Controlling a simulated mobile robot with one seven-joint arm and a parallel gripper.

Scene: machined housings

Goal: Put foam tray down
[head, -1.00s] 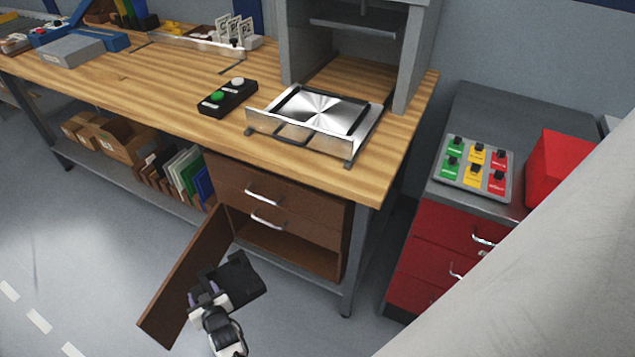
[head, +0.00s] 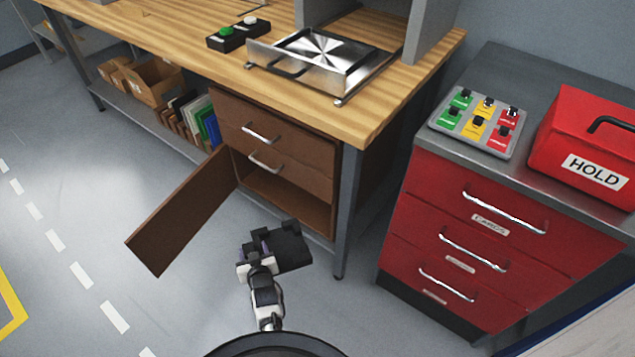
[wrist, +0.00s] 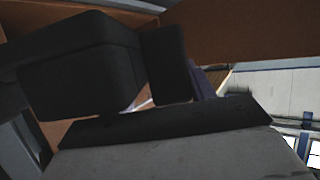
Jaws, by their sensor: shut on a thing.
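My gripper (head: 262,258) is shut on a dark foam tray (head: 294,250) in the head view. It holds the tray above the floor, in front of the open lower compartment of the brown cabinet (head: 314,212). The black tray fills much of the wrist view (wrist: 80,62), with a dark edge across the bottom. The far side of the tray is toward the cabinet opening. Part of the tray near the fingers is hidden by my gripper.
The brown cabinet door (head: 185,222) stands open to the left of my gripper. A wooden workbench (head: 390,95) is above, with a grey leg (head: 346,210) right of the tray. A red drawer cabinet (head: 480,245) stands at the right. Floor at the left is clear.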

